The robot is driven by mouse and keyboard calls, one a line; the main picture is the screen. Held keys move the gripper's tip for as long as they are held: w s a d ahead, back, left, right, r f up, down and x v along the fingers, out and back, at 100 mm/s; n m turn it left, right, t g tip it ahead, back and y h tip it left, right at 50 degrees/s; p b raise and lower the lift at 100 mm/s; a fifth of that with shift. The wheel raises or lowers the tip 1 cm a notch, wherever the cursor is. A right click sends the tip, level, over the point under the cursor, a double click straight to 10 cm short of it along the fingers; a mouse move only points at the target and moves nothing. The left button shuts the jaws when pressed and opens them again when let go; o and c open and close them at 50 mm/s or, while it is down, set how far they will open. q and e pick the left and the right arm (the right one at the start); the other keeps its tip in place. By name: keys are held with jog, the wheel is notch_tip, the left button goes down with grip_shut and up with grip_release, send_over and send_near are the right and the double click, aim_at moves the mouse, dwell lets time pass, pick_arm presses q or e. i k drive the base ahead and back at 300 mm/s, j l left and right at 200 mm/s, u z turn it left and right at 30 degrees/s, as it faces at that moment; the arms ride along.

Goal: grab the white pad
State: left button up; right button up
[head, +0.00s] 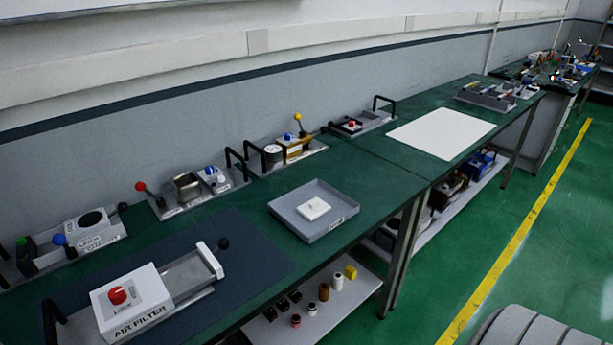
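A small white square pad (312,207) with a little raised spot on top lies in a shallow grey tray (340,225) on the green workbench, near the middle of the head view. A larger flat white sheet (440,133) lies farther right on the bench. Neither of my grippers is in view, and nothing touches the pad.
A white box marked "AIR FILTER" (128,300) with a red knob stands on a dark mat (235,250). Several fixtures with levers and black handles line the back. A lower shelf (345,300) holds small parts.

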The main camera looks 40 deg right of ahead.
aim_at(313, 209)
jog(key=z, duration=1.25)
jog(key=i+l+u, duration=0.1)
jog(key=u, duration=0.4)
jog(key=l+u, duration=0.15)
jog(key=u, duration=0.3)
jog(key=i+l+u, duration=0.1)
jog(key=l+u, duration=0.25)
jog(key=l, duration=0.4)
jog(key=l+u, duration=0.3)
jog(key=l, duration=0.5)
jog(key=k+l+u, duration=0.15)
jog(key=l+u, duration=0.2)
jog(key=l, duration=0.4)
